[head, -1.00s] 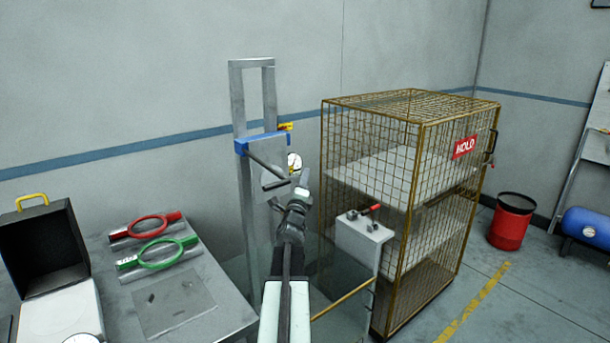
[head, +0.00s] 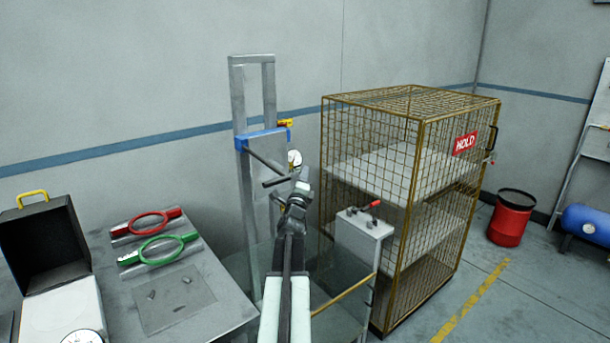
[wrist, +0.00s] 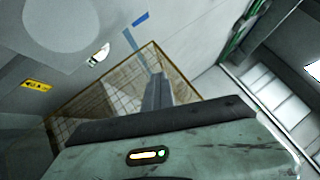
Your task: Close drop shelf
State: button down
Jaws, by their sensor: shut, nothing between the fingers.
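A tall grey upright frame (head: 238,100) stands behind the bench, with a blue-edged fitting (head: 262,138) across its middle. A dark slanted bar (head: 264,164) hangs just below the blue edge. This fitting may be the drop shelf; its angle is hard to tell. My gripper (head: 302,174) is in front of the frame's right side, near the bar's lower end. I cannot tell whether they touch. In the wrist view, its dark fingers (wrist: 157,90) are shut and empty. A grey surface with a pale disc (wrist: 62,22) lies at the upper left there.
A yellow mesh cage (head: 410,150) with a HOLD sign stands right of my arm, and a grey box with a red-handled clamp (head: 362,228) is before it. The bench (head: 225,300) holds red and green ring tools. A red bin (head: 511,218) stands at right.

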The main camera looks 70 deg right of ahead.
dwell(0.9)
jog(key=c, duration=1.6)
grip_release()
jog(key=shift+o, duration=0.2)
jog(key=b+v, duration=0.2)
jog(key=v, duration=0.5)
jog(key=shift+a, duration=0.35)
